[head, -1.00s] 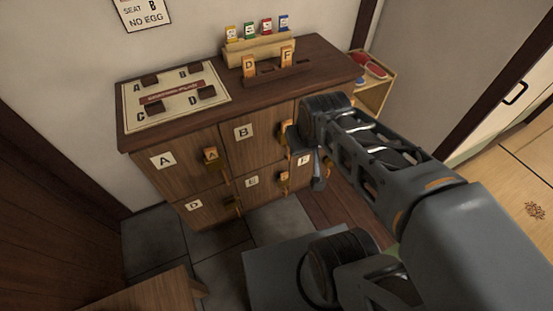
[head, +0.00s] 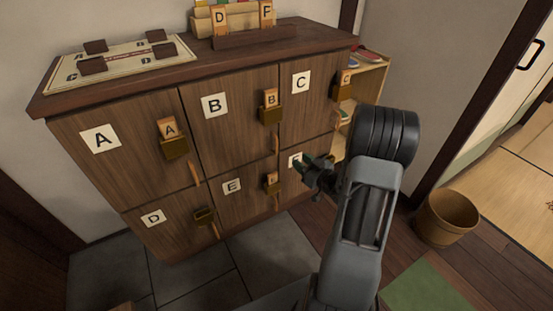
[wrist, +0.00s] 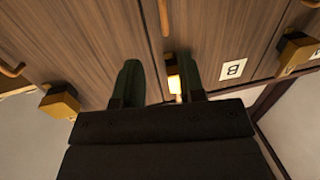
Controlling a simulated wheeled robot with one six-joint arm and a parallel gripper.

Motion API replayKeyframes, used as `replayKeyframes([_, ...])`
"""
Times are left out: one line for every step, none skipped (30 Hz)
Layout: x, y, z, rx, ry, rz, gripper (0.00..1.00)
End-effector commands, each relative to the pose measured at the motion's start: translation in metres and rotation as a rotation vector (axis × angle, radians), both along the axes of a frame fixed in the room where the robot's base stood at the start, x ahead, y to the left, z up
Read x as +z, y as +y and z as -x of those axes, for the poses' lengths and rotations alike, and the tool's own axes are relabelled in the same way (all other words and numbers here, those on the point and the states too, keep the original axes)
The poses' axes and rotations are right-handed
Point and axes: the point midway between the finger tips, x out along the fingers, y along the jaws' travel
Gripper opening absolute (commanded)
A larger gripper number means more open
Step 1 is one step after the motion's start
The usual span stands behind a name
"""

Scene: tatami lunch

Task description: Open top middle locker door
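The top middle locker door, B (head: 235,115), is shut and carries a white B label (head: 215,106). Its brass lock (head: 269,114) holds a wooden B tag (head: 270,98). A curved handle (head: 277,146) sits below the lock, near the door's right edge. My gripper (head: 308,163) is right of and below that handle, in front of door F, partly hiding its label. In the wrist view, where the labels appear upside down, my fingers (wrist: 160,75) are spread apart and empty. The B handle (wrist: 164,18) is beyond them, apparently untouched.
Door A (head: 115,155) and door C (head: 310,95) flank B, both shut. Doors D (head: 160,225) and E (head: 240,200) are below. A wooden bucket (head: 445,220) stands on the floor at right. Grey floor tiles (head: 260,265) in front of the lockers look clear.

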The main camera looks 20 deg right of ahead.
Motion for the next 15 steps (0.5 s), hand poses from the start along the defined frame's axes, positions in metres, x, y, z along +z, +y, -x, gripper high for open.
replayKeyframes([-0.010,-0.001,0.002,0.010,-0.013,-0.016,0.37])
replayKeyframes([-0.011,0.000,0.002,0.016,-0.022,-0.024,0.37])
replayKeyframes([-0.013,0.000,0.002,0.022,-0.029,-0.032,0.37])
replayKeyframes([-0.013,0.001,0.000,0.025,-0.034,-0.036,0.37])
replayKeyframes([-0.014,0.003,-0.002,0.029,-0.037,-0.039,0.37])
replayKeyframes([-0.014,0.004,-0.006,0.032,-0.039,-0.041,0.37])
replayKeyframes([-0.013,0.006,-0.010,0.033,-0.041,-0.042,0.37])
replayKeyframes([-0.013,0.007,-0.015,0.033,-0.041,-0.042,0.37])
replayKeyframes([-0.013,0.010,-0.022,0.034,-0.041,-0.041,0.37])
replayKeyframes([-0.013,0.012,-0.027,0.034,-0.042,-0.041,0.37])
replayKeyframes([-0.013,0.014,-0.033,0.034,-0.041,-0.041,0.37])
replayKeyframes([-0.013,0.016,-0.041,0.034,-0.041,-0.041,0.37])
replayKeyframes([-0.013,0.018,-0.046,0.034,-0.042,-0.041,0.37])
replayKeyframes([-0.013,0.020,-0.052,0.034,-0.041,-0.041,0.37])
replayKeyframes([-0.014,0.022,-0.060,0.033,-0.042,-0.040,0.37])
